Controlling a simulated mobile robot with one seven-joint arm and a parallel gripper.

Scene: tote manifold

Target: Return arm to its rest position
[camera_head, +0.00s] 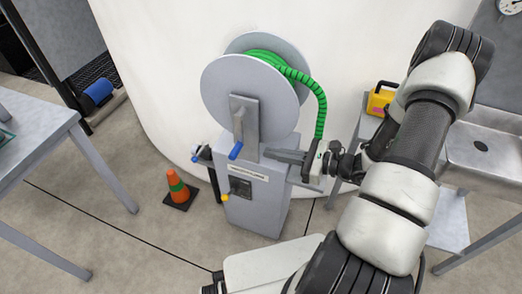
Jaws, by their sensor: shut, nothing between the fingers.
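My arm (384,205) rises from the bottom of the picture, bends at the upper right and reaches back left to the reel stand. My gripper (304,165) is shut and empty at the right side of the grey hose reel cabinet (258,205). It is close to the lower end of the green hose (320,110); I cannot tell if they touch. The hose is wound on the grey reel (232,92) and hangs down its right side. The fingertips are partly hard to make out against the grey cabinet.
An orange cone (177,188) stands on the floor left of the cabinet. A grey table (55,135) is at the left. A metal sink bench (485,150) is at the right, with a yellow object (380,100) nearby. A large white curved wall (165,60) stands behind.

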